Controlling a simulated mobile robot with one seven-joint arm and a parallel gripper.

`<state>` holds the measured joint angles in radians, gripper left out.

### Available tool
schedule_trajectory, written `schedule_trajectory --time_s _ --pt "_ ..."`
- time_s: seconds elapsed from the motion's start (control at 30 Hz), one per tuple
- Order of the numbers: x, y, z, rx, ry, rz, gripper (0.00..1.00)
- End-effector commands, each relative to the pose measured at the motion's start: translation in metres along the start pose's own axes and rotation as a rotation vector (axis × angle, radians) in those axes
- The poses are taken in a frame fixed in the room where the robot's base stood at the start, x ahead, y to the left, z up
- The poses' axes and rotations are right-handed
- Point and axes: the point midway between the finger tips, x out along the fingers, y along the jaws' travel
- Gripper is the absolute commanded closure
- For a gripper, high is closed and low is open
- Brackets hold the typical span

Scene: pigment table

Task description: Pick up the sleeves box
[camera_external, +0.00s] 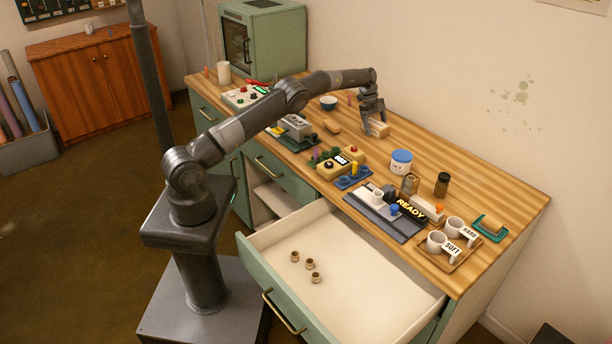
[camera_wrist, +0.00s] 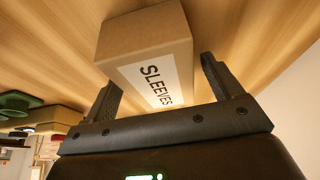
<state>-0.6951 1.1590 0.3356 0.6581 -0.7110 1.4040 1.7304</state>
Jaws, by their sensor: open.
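The sleeves box (camera_wrist: 143,43) is a brown cardboard box with a white label reading SLEEVES, seen in the wrist view just ahead of my gripper (camera_wrist: 158,82). Its labelled end lies between the two open fingers, with a gap visible at the right finger. I cannot tell whether the left finger touches it. In the external view the box (camera_external: 379,130) is a small tan block on the wooden table, towards the back near the wall. My gripper (camera_external: 373,120) reaches down over it, and partly hides it.
A white jar with a blue lid (camera_external: 401,162) is to the front right. An open drawer (camera_external: 345,262) juts out in front. The table (camera_external: 440,150) is clear behind the jar.

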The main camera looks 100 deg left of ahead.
Motion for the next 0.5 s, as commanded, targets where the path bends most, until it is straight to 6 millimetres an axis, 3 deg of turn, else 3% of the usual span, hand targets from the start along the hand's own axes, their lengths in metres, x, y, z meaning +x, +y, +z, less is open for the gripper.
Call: schedule_trajectory --time_s 0.37,0.5 --pt "0.0039 0.0001 0.0019 -0.001 0.001 0.0 0.15" --pt "0.004 0.0 0.0019 -0.001 0.0 0.0 0.24"
